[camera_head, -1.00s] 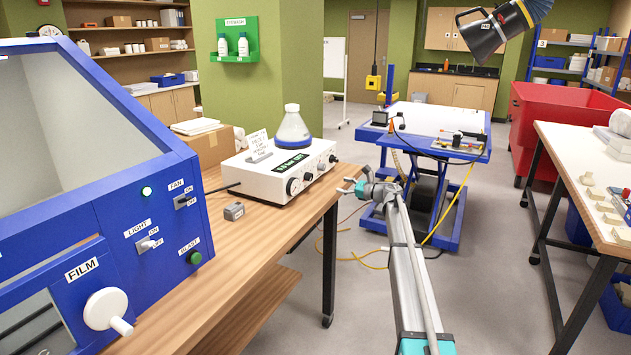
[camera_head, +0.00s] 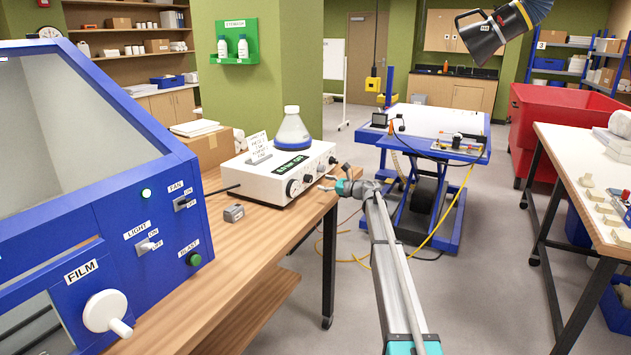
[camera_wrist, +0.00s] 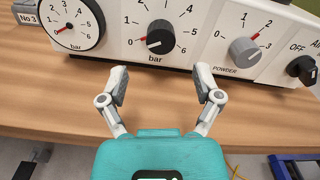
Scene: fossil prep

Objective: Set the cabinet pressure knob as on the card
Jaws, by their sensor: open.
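The white control unit (camera_head: 262,180) stands on the wooden bench with its knobs facing my arm. In the wrist view the black bar knob (camera_wrist: 160,42) has a scale up to 6, and its red mark points left, near the 0. The round bar gauge (camera_wrist: 72,20) to its left has its red needle near 0. The card (camera_head: 258,142) stands on top of the unit; its writing is too small to read. My gripper (camera_wrist: 162,76) is open and empty, its fingertips apart just in front of and below the black knob, not touching it. It also shows at the unit's front right in the head view (camera_head: 335,184).
A grey POWDER knob (camera_wrist: 244,50) and a dark OFF/AIR knob (camera_wrist: 302,68) sit right of the black knob. A flask (camera_head: 293,130) stands on the unit. The blue cabinet (camera_head: 150,200) is at left, and a small grey block (camera_head: 234,213) lies on the bench.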

